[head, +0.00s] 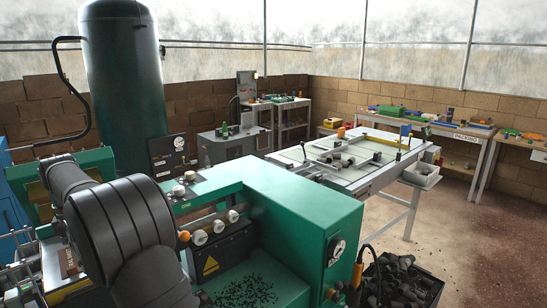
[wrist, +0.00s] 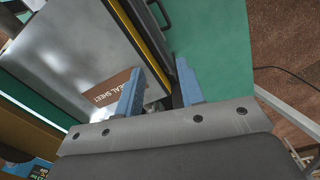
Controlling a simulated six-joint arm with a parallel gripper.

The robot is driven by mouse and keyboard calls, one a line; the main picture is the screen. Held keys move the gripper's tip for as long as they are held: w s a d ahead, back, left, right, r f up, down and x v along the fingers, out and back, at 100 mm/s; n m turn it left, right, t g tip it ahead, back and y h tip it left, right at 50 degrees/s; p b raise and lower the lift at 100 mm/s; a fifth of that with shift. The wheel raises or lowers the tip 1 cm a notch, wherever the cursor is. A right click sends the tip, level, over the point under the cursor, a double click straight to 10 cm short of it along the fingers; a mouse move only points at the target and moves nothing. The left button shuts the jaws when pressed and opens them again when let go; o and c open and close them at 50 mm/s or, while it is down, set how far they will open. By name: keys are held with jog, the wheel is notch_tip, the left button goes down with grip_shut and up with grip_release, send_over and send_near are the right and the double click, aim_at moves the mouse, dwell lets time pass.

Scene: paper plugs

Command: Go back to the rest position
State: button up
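My gripper (wrist: 160,78) shows in the wrist view as two blue fingers standing well apart. I see nothing held between their tips. Below the tips lie a grey metal surface (wrist: 70,55) with a brown "SEAL SHEET" label (wrist: 108,90), a yellow-edged dark strip (wrist: 143,32) and a green panel (wrist: 212,42). How far the fingertips are from these surfaces is hard to tell. In the head view my dark arm fills the lower left and the gripper is out of sight.
A green machine (head: 285,215) with knobs stands close beside my arm. A tall green tank (head: 125,80) is behind it. A white-topped table (head: 350,160) with dark pieces stands to the right, a black bin (head: 405,285) of dark scraps in front. Open floor (head: 480,235) lies at far right.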

jog(key=s+d+f+m, duration=0.1)
jog(key=s+f+m, duration=0.25)
jog(key=s, duration=0.45)
jog(key=s+f+m, duration=0.3)
jog(key=s+m, duration=0.1)
jog(key=s, duration=0.4)
jog(key=w+d+f+m, duration=0.4)
jog(key=w+d+f, duration=0.1)
jog(key=d, duration=0.4)
jog(key=shift+d+f, duration=0.3)
jog(key=shift+f, duration=0.25)
jog(key=o, duration=1.4)
jog(key=shift+w, duration=0.25)
jog(key=shift+o, duration=0.2)
jog(key=w+d+r+m+t+y, duration=0.35)
jog(key=w+d+t, duration=0.25)
jog(key=w, duration=0.2)
jog(key=w+d+r+m+t+y, duration=0.35)
jog(key=w+d+t, duration=0.2)
jog(key=w, duration=0.25)
jog(key=x, duration=0.9)
jog(key=shift+w+d, duration=0.2)
jog(key=shift+w, duration=0.1)
